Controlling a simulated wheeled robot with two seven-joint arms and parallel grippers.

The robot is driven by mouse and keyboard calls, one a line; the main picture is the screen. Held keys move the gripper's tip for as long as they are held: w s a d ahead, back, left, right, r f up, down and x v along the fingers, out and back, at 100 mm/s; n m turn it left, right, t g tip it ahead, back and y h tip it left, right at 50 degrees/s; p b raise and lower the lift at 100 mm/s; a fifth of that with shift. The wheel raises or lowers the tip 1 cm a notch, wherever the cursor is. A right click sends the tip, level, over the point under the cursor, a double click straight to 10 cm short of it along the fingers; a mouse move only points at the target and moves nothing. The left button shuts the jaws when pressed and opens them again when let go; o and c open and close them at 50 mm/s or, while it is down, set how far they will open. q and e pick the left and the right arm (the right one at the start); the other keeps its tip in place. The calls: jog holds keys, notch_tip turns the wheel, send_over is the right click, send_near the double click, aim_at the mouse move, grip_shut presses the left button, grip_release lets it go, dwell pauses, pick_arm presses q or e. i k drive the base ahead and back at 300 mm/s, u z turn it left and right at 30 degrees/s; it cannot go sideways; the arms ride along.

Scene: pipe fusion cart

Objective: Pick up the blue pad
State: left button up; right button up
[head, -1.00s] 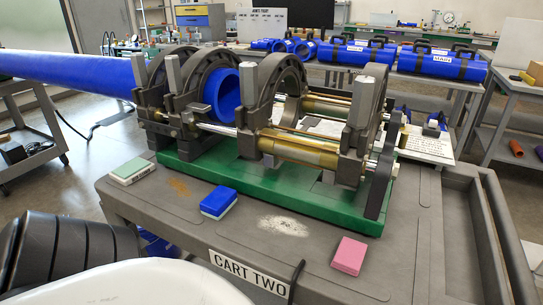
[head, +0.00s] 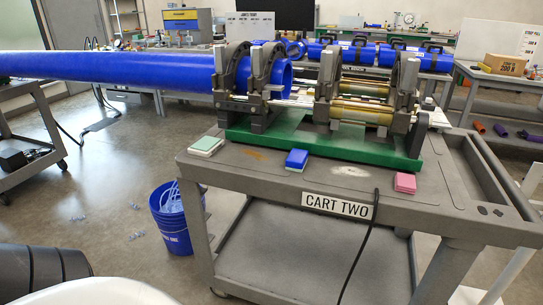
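The blue pad (head: 297,159) lies near the front edge of the grey cart top (head: 260,169), in front of the green base of the fusion machine. It has a white layer at its lower edge. A green and white pad (head: 206,145) lies to its left and a pink pad (head: 405,183) to its right. The blue pad is apart from both and nothing covers it. Neither of my grippers is in the head view.
The fusion machine (head: 345,110) stands on the cart behind the pads and holds a long blue pipe (head: 110,70) reaching left. A blue bucket (head: 178,218) stands on the floor left of the cart. A black cable (head: 362,245) hangs over the front edge.

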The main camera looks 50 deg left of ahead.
aim_at(297, 158)
jog(key=u, duration=1.8)
